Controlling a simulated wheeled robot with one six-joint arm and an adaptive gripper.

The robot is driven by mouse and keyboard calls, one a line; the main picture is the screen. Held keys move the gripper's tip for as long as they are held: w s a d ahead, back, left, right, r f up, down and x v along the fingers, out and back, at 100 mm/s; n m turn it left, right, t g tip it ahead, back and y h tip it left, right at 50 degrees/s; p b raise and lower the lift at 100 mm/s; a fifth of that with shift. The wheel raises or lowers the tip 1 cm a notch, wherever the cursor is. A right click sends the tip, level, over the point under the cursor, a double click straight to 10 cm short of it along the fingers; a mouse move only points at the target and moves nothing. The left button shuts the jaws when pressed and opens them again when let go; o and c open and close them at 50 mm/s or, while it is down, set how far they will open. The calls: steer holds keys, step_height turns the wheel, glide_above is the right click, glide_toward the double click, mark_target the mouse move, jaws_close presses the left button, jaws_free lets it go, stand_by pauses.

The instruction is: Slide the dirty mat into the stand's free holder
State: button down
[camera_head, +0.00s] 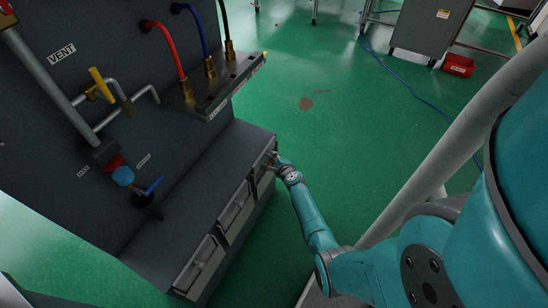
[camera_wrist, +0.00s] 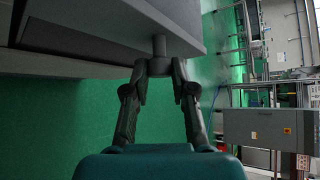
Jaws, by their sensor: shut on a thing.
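My gripper (camera_head: 279,163) is at the far end of the dark grey cabinet's front, by the farthest of its front panels. In the wrist view, my gripper (camera_wrist: 160,68) is shut on a short grey post (camera_wrist: 159,45) that stands out from a grey panel (camera_wrist: 160,18). The post looks like a handle or knob, but most of its grip point is hidden by the fingers. I cannot make out a dirty mat or a stand with holders in either view.
The dark cabinet (camera_head: 190,190) has several front panels with pale bar handles (camera_head: 236,208). Red, blue and black hoses, pipes and valves sit above it. The green floor (camera_head: 340,130) has a brown patch (camera_head: 306,104). A red bin (camera_head: 458,65) and grey cabinet (camera_head: 428,27) stand far right.

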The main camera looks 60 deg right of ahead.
steer(key=c, duration=0.9)
jaws_free()
steer(key=v, duration=1.2)
